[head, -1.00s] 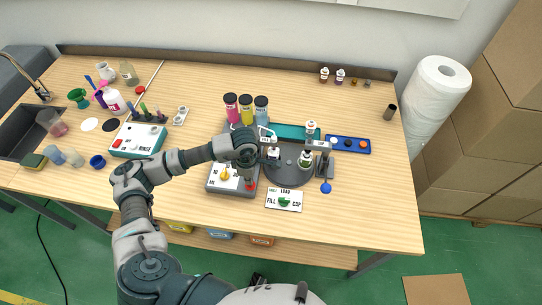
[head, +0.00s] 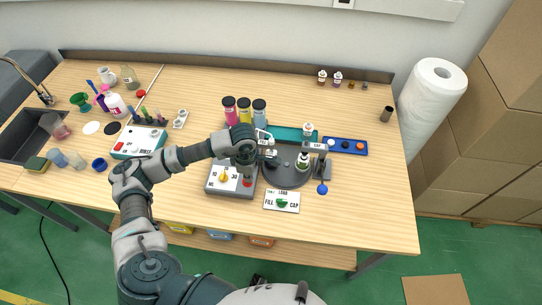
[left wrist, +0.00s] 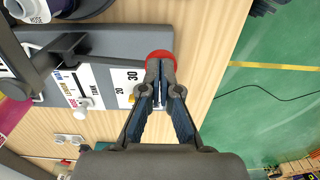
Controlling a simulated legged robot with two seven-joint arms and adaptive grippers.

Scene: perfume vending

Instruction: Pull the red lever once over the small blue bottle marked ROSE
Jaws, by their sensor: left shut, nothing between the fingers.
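A red round knob (head: 247,183) sits at the front right of the grey dispenser box (head: 215,191). In the left wrist view the red knob (left wrist: 160,56) lies just beyond my fingertips, beside the panel marked 20 and 30. My left gripper (head: 247,176) is shut and empty, pointing down at the knob; its closed tips also show in the left wrist view (left wrist: 160,88). Contact with the knob cannot be told. A small pale bottle with ROSE-like lettering (left wrist: 35,10) is cut off at the top left of the left wrist view. My right gripper is not in view.
Pink (head: 230,111), yellow (head: 245,110) and blue (head: 260,113) containers stand behind the box. A dark round turntable (head: 284,181) carrying small bottles is to its right. A LOAD/FILL/CAP card (head: 271,204) lies in front. The table's right side is mostly clear.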

